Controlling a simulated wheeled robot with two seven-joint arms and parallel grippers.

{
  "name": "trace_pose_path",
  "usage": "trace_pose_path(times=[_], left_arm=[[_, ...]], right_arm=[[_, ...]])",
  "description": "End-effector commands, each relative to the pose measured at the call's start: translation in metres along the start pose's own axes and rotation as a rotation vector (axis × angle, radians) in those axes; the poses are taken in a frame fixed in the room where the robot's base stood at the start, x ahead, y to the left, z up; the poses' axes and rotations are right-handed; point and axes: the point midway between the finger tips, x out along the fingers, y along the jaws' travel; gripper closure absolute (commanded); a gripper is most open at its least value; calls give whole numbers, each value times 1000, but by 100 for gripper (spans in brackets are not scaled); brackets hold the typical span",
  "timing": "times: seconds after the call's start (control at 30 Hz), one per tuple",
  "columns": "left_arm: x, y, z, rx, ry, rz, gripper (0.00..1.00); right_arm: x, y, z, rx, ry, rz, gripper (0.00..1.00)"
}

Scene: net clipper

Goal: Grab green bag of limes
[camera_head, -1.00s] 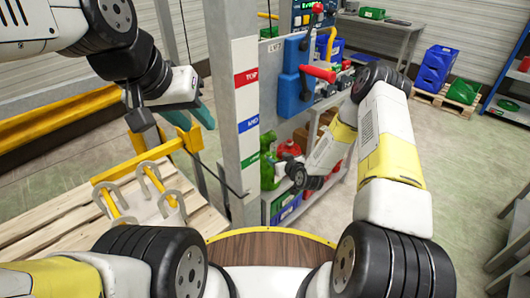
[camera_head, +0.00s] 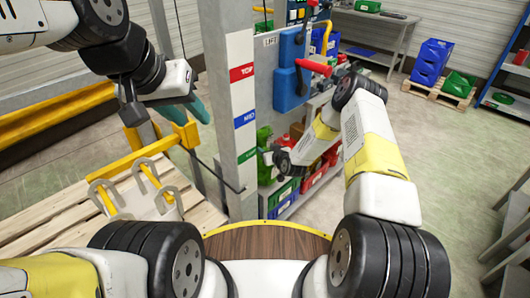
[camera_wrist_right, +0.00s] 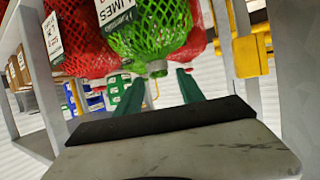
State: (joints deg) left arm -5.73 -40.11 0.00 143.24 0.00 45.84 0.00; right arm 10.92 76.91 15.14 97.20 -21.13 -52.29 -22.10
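The green mesh bag (camera_wrist_right: 150,30) with a white "LIMES" label hangs in the upper middle of the right wrist view. Its clipped neck end (camera_wrist_right: 157,68) points down between the fingertips. My right gripper (camera_wrist_right: 160,88) is open and empty below the bag, one teal finger on each side of the neck. In the head view, part of the green bag (camera_head: 264,136) shows beside the grey post, with my right gripper (camera_head: 266,156) just below it. My left gripper (camera_head: 186,108) is at the left, near the yellow bracket, with its teal fingers apart and nothing visible between them.
Red mesh bags (camera_wrist_right: 78,45) hang beside and behind the green one. A grey post (camera_head: 232,120) with coloured labels stands left of the shelf. Green and red bins (camera_head: 283,193) sit below.

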Motion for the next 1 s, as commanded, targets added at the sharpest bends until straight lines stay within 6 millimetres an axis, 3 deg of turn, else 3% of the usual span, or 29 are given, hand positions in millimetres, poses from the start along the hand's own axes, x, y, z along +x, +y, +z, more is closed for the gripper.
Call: trace_pose_path(times=[0.03,0.2,1.0], left_arm=[[0,0,0,0,0,0,64],[0,0,0,0,0,0,64],[0,0,0,0,0,0,64]], right_arm=[[0,0,0,0,0,0,67],[0,0,0,0,0,0,100],[0,0,0,0,0,0,100]])
